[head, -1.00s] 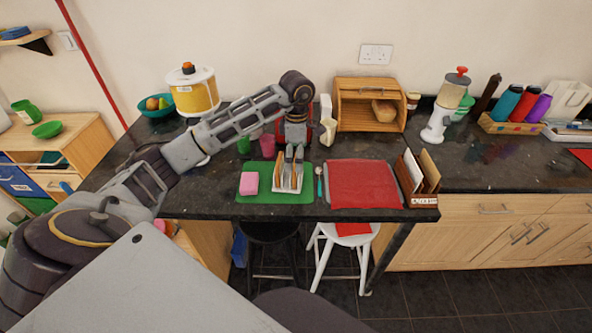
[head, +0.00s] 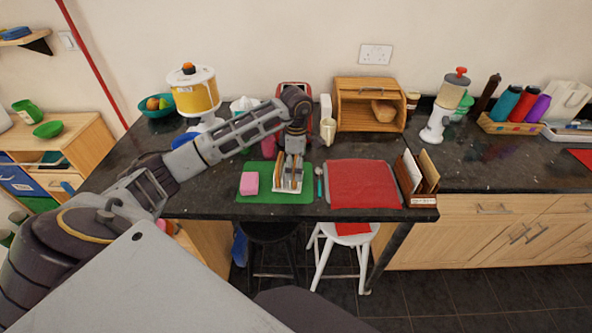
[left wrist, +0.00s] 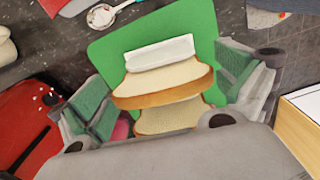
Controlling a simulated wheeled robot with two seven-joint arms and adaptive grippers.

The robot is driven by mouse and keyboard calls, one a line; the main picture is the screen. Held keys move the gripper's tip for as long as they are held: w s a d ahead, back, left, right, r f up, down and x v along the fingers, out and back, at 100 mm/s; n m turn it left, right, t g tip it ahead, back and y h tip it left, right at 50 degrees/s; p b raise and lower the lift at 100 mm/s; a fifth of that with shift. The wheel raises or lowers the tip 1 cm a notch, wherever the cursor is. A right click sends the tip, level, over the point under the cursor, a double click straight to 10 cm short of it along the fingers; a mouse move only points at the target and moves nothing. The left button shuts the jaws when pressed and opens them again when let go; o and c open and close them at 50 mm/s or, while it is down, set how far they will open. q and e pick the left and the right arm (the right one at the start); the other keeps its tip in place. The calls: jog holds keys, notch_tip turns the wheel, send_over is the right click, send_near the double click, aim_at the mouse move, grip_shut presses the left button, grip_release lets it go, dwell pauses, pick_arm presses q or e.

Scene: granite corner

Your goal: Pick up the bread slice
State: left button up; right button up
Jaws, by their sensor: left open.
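Bread slices stand upright in a small white rack (head: 288,188) on a green mat (head: 255,197). The left wrist view shows two slices, a nearer-to-the-rack-end slice (left wrist: 165,82) and another slice (left wrist: 168,117) behind it, with the white end of the rack (left wrist: 160,53) beyond them. My left gripper (head: 291,160) points down over the rack. Its green-padded fingers (left wrist: 165,98) are open, one to each side of the slices, with gaps between pads and bread. The lower part of the second slice is hidden by the gripper body. My right gripper does not show.
A pink block (head: 249,183) lies left of the rack on the mat. A teal-handled spoon (head: 319,184) and a red mat (head: 362,184) lie to the right. A red toaster (head: 294,90) stands behind, near a wooden bread box (head: 370,104). The counter's front edge is close.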

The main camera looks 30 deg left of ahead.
pick_arm(q)
jog(key=shift+f+p, duration=0.4)
jog(key=shift+f, duration=1.35)
jog(key=shift+s, duration=0.1)
jog(key=c, duration=0.7)
